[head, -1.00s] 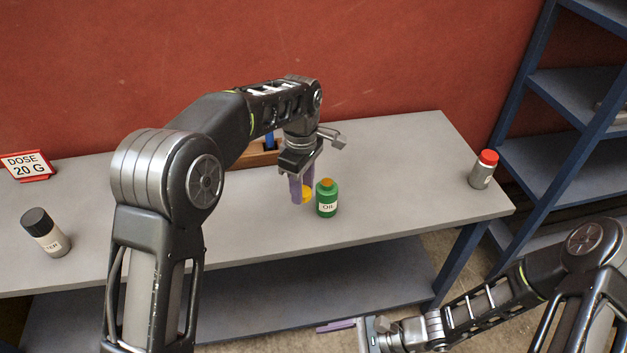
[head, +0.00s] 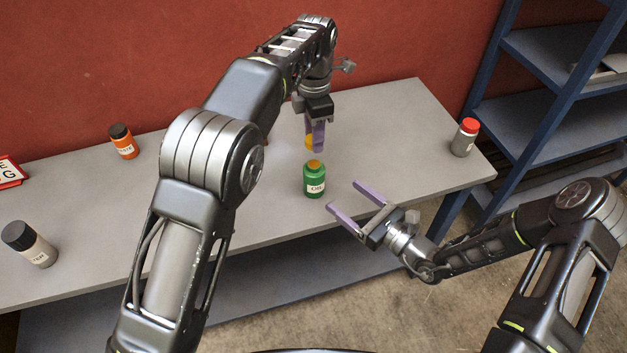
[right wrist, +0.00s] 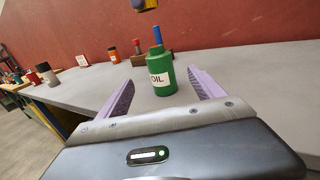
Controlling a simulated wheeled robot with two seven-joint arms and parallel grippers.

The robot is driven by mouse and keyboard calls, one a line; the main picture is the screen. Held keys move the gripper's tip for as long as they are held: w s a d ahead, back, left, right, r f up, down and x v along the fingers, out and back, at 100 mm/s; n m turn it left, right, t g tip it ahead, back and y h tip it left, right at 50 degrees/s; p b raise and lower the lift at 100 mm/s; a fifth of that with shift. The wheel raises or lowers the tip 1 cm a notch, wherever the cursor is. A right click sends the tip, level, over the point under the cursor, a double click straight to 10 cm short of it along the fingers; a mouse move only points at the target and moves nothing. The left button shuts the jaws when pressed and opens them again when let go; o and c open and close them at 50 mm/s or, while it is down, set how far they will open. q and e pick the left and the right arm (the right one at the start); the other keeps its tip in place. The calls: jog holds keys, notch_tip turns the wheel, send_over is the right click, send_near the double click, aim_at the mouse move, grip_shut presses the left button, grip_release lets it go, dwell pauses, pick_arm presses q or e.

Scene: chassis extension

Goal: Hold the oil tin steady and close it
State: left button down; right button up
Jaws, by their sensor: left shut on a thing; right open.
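The green oil tin (head: 314,183) stands upright on the grey table, its label facing me. Its top shows an orange-brown round area in the head view. It also shows in the right wrist view (right wrist: 160,76), framed between my right fingers. My left gripper (head: 314,138) is shut on a yellow cap (head: 309,143), held above the tin and apart from it. The cap also shows at the top edge of the right wrist view (right wrist: 145,4). My right gripper (head: 343,195) is open and empty, just right and in front of the tin, pointing at it, not around it.
A red-capped grey bottle (head: 464,138) stands at the table's right end. An orange bottle (head: 124,146) and a dark-capped bottle (head: 33,246) stand on the left. A wooden holder (right wrist: 140,59) with a blue item is behind the tin. A blue shelf (head: 540,100) stands right.

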aim_at(322, 179)
jog(key=x, duration=1.2)
jog(key=shift+s, duration=0.1)
grip_shut()
dwell(0.6)
